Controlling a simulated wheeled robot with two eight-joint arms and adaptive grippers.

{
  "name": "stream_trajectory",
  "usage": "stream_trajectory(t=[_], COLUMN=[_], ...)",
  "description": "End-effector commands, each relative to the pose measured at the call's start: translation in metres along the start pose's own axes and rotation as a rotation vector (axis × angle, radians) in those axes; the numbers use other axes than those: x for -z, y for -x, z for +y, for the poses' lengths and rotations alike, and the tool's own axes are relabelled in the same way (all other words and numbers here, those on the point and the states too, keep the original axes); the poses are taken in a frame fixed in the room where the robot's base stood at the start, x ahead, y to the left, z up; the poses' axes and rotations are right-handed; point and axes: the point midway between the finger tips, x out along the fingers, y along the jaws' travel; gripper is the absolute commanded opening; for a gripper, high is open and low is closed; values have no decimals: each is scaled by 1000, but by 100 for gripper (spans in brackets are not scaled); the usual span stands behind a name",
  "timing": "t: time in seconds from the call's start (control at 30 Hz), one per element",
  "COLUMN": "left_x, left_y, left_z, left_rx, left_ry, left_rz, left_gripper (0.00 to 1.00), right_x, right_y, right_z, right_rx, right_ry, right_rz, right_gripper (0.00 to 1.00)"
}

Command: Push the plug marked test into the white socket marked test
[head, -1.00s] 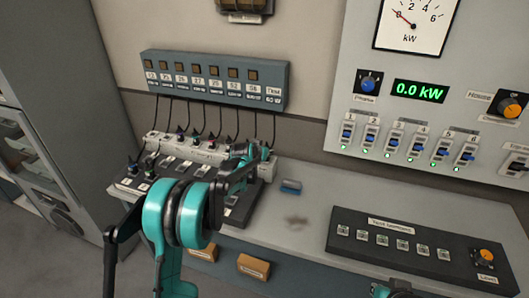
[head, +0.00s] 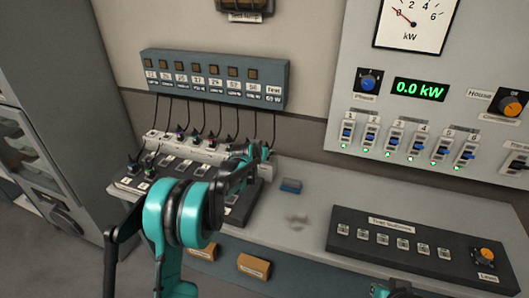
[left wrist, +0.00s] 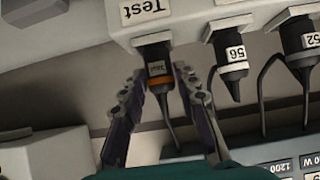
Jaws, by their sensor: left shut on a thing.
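In the left wrist view a dark plug with an orange ring (left wrist: 158,66) and a small, hard-to-read label stands at the white socket block marked Test (left wrist: 150,12). Its upper end meets the block's edge; how deep it sits I cannot tell. A cord trails from its other end. My left gripper (left wrist: 161,80) has its fingers on both sides of this plug and is shut on it. In the head view my left gripper (head: 247,158) is at the right end of the white socket strip (head: 188,147) and hides the plug there.
Plugs marked 56 (left wrist: 230,55) and 52 (left wrist: 301,42) sit close beside, with hanging cords. A labelled grey panel (head: 215,78) is on the wall above.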

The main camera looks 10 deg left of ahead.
Motion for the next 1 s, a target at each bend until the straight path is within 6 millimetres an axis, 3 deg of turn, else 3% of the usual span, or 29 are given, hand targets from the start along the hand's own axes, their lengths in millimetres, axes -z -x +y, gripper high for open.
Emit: stream_trajectory(t=[0.03, 0.1, 0.47, 0.57, 1.0], left_x=[-3, -3, -1, -1, -2], left_y=[0, 0, 3, 14, 101], left_z=[1, 1, 0, 0, 0], left_rx=[-2, -2, -1, -1, -1], left_ry=[-1, -1, 0, 0, -1], left_rz=[-6, -6, -4, -3, -4], left_gripper=[38, 54, 54, 54, 54], right_x=[0, 0, 0, 0, 0], right_y=[0, 0, 0, 0, 0], right_z=[0, 0, 0, 0, 0], right_rx=[0, 0, 0, 0, 0], right_ry=[0, 0, 0, 0, 0], right_rz=[0, 0, 0, 0, 0], right_gripper=[0, 0, 0, 0, 0])
